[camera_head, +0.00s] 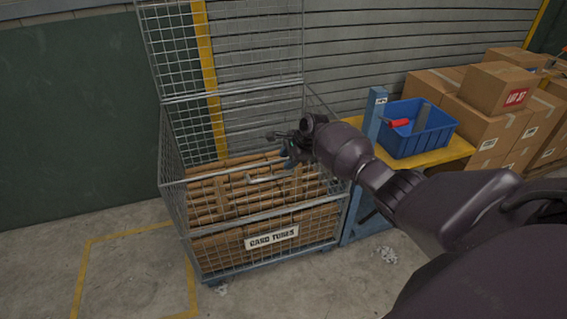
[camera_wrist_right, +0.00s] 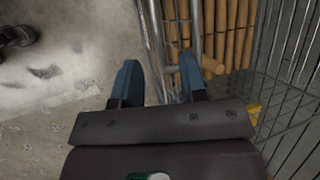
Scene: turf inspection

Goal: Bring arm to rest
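My right arm reaches in from the right in the head view. Its gripper (camera_head: 284,152) is over the wire cage cart (camera_head: 165,150), in front of the card tubes as seen from my head. In the right wrist view the two blue fingers of the gripper (camera_wrist_right: 160,82) stand well apart, with nothing held between them. Past them show bare floor and the cage's rim. The card tubes (camera_head: 215,197) lie stacked in the cage and also show in the right wrist view (camera_wrist_right: 232,30). My left gripper is in neither view.
A blue bin (camera_head: 437,138) with a red-handled tool stands on a yellow-topped bench (camera_head: 440,157) beside the blue post (camera_head: 374,115). Cardboard boxes (camera_head: 492,88) are stacked at the right. Floor marked with yellow tape (camera_head: 135,275) is clear at the left.

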